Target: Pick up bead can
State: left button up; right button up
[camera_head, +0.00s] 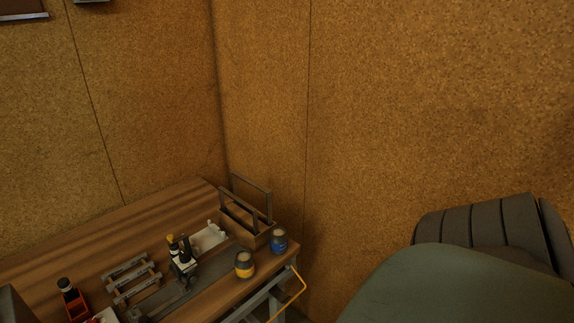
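Two small cans stand upright near the right end of the wooden table (165,212). One is yellow with a greyish top (244,265). The other is blue with a greyish top (279,240), close to the table's right edge. I cannot tell which of them is the bead can. Neither of my grippers shows in the head view, and no gripper is seen near the cans.
A wooden carrier with a tall handle (246,220) stands behind the cans. A small rack (131,278), a red holder (75,303) and a black-and-white device (183,260) lie to the left. A yellow bent bar (298,289) juts below the table edge. Brown walls enclose the corner.

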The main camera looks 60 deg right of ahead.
aim_at(278, 238)
jog(key=l+z, duration=0.1)
jog(key=z, duration=1.6)
